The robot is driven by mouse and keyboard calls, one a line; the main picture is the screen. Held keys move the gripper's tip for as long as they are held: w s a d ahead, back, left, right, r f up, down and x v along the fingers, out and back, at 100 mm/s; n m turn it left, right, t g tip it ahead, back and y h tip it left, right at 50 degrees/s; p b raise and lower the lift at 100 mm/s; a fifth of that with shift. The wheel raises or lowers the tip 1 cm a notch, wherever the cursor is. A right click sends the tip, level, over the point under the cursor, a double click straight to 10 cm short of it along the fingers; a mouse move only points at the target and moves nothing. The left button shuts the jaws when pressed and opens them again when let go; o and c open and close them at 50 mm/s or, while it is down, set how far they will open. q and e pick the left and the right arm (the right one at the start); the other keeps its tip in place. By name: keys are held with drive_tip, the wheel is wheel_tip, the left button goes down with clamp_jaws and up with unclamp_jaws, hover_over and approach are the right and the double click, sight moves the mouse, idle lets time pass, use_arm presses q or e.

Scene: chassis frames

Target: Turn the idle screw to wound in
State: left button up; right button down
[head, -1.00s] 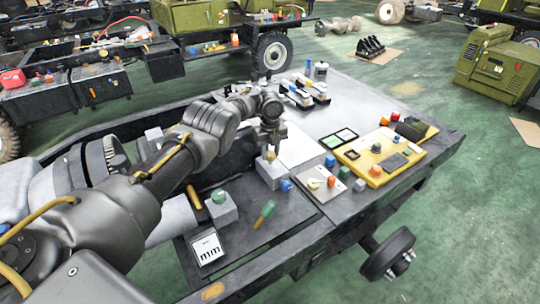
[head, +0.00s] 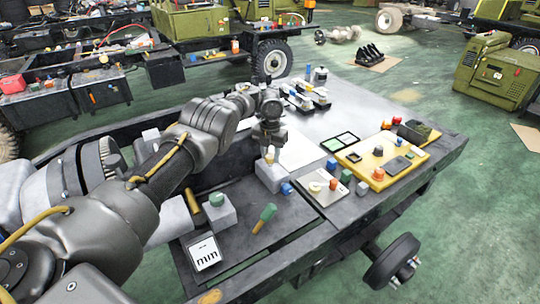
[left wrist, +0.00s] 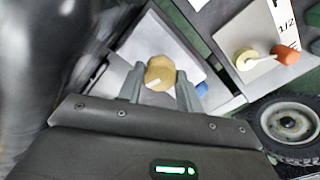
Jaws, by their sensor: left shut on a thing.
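The idle screw appears to be a tan faceted knob (left wrist: 160,73) with a pale mark on its near-left side, on top of a pale grey block (head: 272,177). In the head view the knob (head: 269,158) shows just below my left gripper (head: 269,150). My left gripper points down from above. In the left wrist view its two fingers (left wrist: 160,82) stand on either side of the knob and are shut on it. No winding scale can be read on the block. My right gripper is in neither view now.
A green-topped block (head: 219,208) and a green-handled tool (head: 264,218) lie nearby on the dark bench. A plate with a cream dial and orange knob (head: 321,190) is to the right. A yellow panel (head: 385,165) with several controls lies beyond. A blue knob (head: 286,188) sits close to the block.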

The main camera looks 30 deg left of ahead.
sight(270, 155)
use_arm(q)
drive_tip(key=shift+s+f+m, duration=0.1)
drive_tip(key=shift+m, duration=0.5)
drive_tip(key=o, duration=1)
wheel_tip(270, 155, up, 11)
drive_tip(key=shift+p, duration=0.45)
